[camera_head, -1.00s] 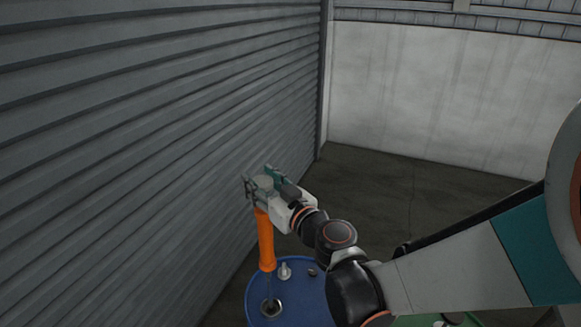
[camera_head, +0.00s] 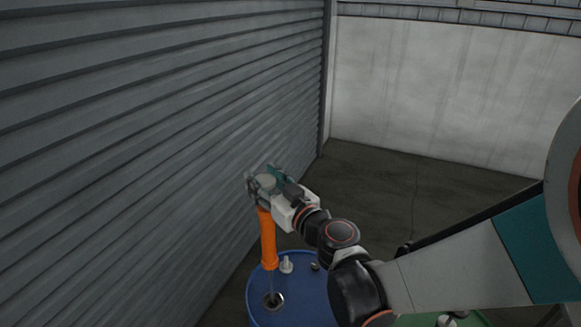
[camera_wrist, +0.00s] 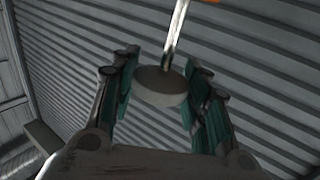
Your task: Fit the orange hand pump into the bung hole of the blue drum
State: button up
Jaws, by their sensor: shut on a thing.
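The orange hand pump (camera_head: 267,238) hangs nearly upright above the blue drum (camera_head: 305,277). Its thin lower tube runs down to the dark round bung hole (camera_head: 273,300) near the drum top's front left. The tube's end is not visible, and the orange body stands clear above the hole. My gripper (camera_head: 265,184) is shut on the grey knob at the pump's top. In the wrist view the knob (camera_wrist: 160,86) sits between the fingers of my gripper (camera_wrist: 162,92), with a bright rod leading up toward the orange body (camera_wrist: 205,1).
A pale fitting (camera_head: 286,264) and a small dark cap (camera_head: 314,266) stand on the drum top beside the pump. A grey corrugated wall (camera_head: 150,150) rises close on the left. Green objects show partly behind my arm at the bottom. Bare floor lies beyond the drum.

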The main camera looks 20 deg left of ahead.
jog(key=b, duration=0.7)
send_over(272, 241)
jog(key=x, duration=0.2)
jog(key=shift+w+f, duration=0.1)
jog(key=shift+f, duration=3.7)
jog(key=shift+f+b, duration=4.25)
jog(key=shift+f, duration=0.7)
jog(key=shift+a+f+b, duration=0.1)
jog(key=shift+f+b, duration=0.35)
jog(key=shift+b, duration=0.35)
